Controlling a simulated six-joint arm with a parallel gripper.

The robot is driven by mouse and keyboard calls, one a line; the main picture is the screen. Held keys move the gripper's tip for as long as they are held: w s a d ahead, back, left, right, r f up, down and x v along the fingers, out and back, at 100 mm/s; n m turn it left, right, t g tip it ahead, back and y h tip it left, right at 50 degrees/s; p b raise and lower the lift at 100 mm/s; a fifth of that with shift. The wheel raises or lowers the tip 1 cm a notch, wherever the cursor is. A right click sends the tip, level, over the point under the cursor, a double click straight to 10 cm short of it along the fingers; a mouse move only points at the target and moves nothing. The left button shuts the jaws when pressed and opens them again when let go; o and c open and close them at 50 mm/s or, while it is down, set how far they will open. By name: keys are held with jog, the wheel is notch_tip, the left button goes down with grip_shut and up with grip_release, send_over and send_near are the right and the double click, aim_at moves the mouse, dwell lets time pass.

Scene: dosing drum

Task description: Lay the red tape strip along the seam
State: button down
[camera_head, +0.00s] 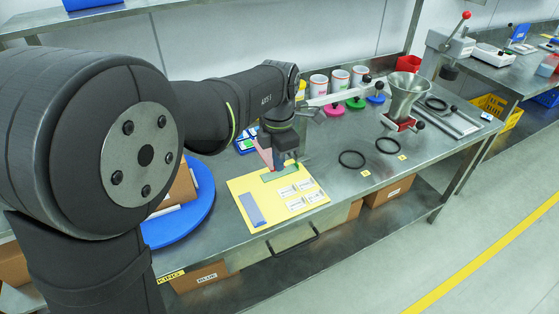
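The red tape strip (264,154) shows as a pinkish band at the left side of my gripper (282,163). It is tilted and reaches past the back edge of the yellow card (275,211), so it looks raised off it. My gripper points down over the back of the card and appears shut on the strip; the fingertips are small and partly hidden. A green strip (279,173) and a blue strip (252,210) lie flat on the card. A brown box (183,187) sits on a blue round plate (203,211), mostly hidden by my arm. I cannot make out a seam.
White labels (305,198) lie on the card. Behind are white cups (319,84) and coloured lids (334,109). To the right are a metal funnel (407,95) and two black rings (351,159). The steel bench (345,205) is clear near its front edge.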

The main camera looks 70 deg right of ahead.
jog(key=w+a+r+m, duration=0.1)
jog(key=w+m, duration=0.3)
jog(key=w, duration=0.7)
jog(key=w+a+r+m, duration=0.1)
jog(key=w+m, duration=0.3)
jog(key=w, duration=0.7)
jog(key=w+a+r+m, duration=0.1)
jog(key=w+m, duration=0.4)
jog(key=w, duration=0.7)
jog(key=shift+w+a+r, duration=0.1)
jog(key=shift+a+r, duration=0.25)
jog(key=shift+a, duration=0.25)
jog(key=w+a+r+m, duration=0.1)
jog(key=w+a+m, duration=0.4)
jog(key=w, duration=0.5)
jog(key=shift+w+a+f, duration=0.1)
jog(key=shift+a+f, duration=0.15)
jog(key=shift+f, duration=0.75)
jog(key=shift+a+f, duration=0.2)
jog(key=shift+f, duration=0.85)
jog(key=shift+w+a+f, duration=0.1)
jog(key=shift+a+f, duration=0.15)
jog(key=shift+f, duration=0.75)
jog(key=shift+f, duration=0.3)
jog(key=c, duration=2.2)
grip_release()
